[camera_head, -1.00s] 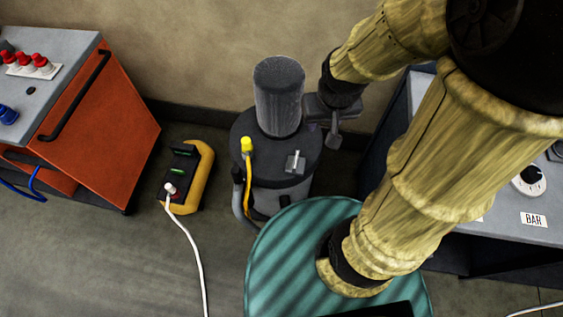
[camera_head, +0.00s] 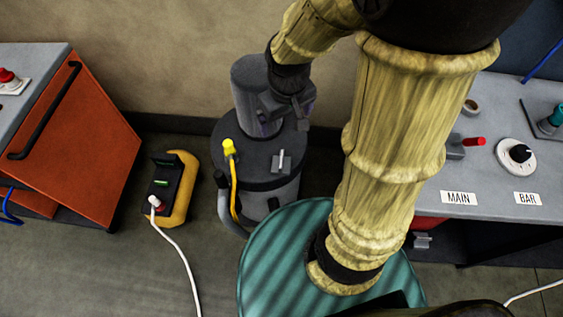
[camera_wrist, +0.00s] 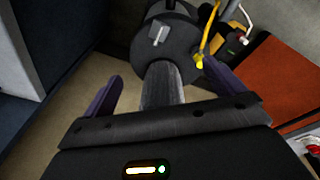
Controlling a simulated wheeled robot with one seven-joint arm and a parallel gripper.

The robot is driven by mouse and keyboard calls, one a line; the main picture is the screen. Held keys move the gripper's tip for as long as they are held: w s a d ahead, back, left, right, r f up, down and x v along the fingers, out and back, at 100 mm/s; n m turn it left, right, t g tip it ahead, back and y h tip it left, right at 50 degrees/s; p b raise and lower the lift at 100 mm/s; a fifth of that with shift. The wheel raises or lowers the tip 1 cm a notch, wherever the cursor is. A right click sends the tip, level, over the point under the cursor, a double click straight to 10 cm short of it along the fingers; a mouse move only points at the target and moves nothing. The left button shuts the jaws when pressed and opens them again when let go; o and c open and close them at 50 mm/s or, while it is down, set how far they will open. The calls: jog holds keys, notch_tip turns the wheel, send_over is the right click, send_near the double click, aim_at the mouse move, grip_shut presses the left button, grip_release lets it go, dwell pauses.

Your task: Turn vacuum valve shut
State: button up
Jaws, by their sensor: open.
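A dark grey round vacuum unit (camera_head: 262,183) stands on the floor with an upright grey cylinder (camera_head: 246,90) on its lid. A small pale lever or T-handle (camera_head: 281,160) sits on the lid; it also shows in the wrist view (camera_wrist: 158,36). I cannot tell whether it is the vacuum valve. A red-handled fitting (camera_head: 473,142) is on the right bench by the MAIN label. My gripper (camera_head: 290,112) is open over the unit, partly covering the cylinder. In the wrist view its purple fingers (camera_wrist: 165,88) lie apart, with the cylinder (camera_wrist: 160,85) showing between them; contact is unclear.
A yellow-tipped hose (camera_head: 232,165) rises beside the unit. A yellow-black power box (camera_head: 172,188) with a white cable lies on the floor. An orange cabinet (camera_head: 85,130) is at left. The right bench (camera_head: 500,185) carries a dial (camera_head: 516,154). A teal round surface (camera_head: 275,260) is in front.

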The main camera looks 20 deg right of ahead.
aim_at(281, 159)
jog(key=w+a+f+n+g+h+b, duration=0.1)
jog(key=w+a+f+n+h+b, duration=0.1)
jog(key=w+f+n+b, duration=0.3)
jog(key=w+a+f+n+g+h+b, duration=0.1)
jog(key=w+f+n+b, duration=0.4)
jog(key=f+b, duration=0.7)
jog(key=shift+w+a+f+n+g+h, duration=0.4)
jog(key=shift+a+g, duration=0.3)
jog(key=shift+a, duration=0.2)
jog(key=shift+f, duration=0.1)
jog(key=b+x, duration=0.4)
jog(key=x, duration=1.3)
jog(key=shift+f, duration=0.15)
jog(key=shift+c, duration=0.4)
jog(key=c, duration=0.9)
